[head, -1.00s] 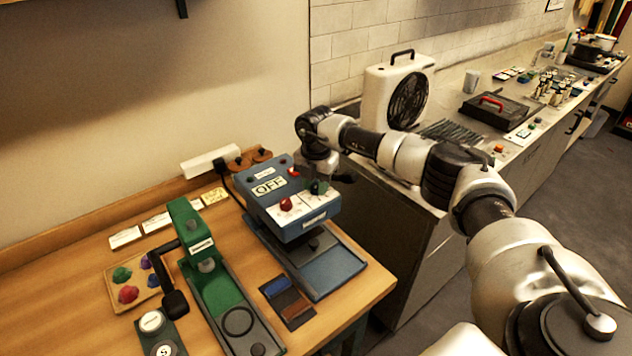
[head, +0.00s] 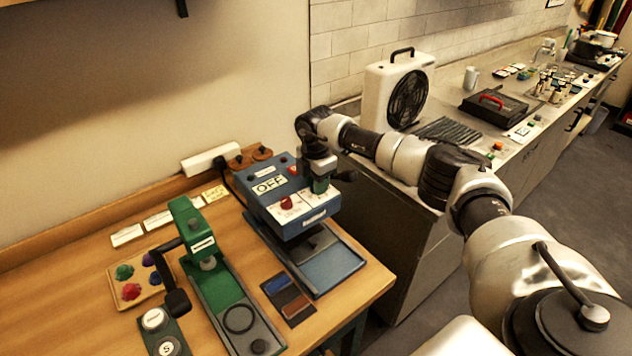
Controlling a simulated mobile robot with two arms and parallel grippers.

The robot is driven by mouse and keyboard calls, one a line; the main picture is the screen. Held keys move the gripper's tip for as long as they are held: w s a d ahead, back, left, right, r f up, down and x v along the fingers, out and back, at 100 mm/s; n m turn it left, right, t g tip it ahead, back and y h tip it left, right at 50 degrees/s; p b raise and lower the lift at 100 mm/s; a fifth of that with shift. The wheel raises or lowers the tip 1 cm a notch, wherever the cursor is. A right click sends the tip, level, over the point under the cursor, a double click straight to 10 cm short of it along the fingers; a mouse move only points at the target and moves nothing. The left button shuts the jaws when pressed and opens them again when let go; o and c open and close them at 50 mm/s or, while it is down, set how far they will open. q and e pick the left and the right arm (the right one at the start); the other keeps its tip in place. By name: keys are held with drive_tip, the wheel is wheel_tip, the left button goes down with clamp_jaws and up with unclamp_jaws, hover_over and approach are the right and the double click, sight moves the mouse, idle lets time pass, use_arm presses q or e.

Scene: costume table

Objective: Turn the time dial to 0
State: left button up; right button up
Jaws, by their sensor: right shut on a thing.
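A blue press machine (head: 262,203) with an "OFF" sign (head: 269,185) stands at the right end of the wooden table. A white panel on its front top carries a red dial (head: 286,202) on the left and a green dial (head: 320,187) on the right. The print beside the dials is too small to read, so I cannot tell their settings. My right gripper (head: 319,178) points down over the panel's right side and is shut on the green dial, partly hiding it. My left gripper is out of view.
A green press (head: 215,265) with a black-handled lever stands left of the blue machine. A tray of coloured pieces (head: 140,275) lies farther left. A white fan unit (head: 385,98) stands on the counter behind my right arm.

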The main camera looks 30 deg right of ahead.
drive_tip(key=shift+w+r, duration=0.1)
drive_tip(key=shift+r, duration=0.05)
drive_tip(key=o, duration=0.9)
wheel_tip(320, 180, up, 11)
drive_tip(key=b, duration=0.3)
drive_tip(key=shift+f, duration=0.25)
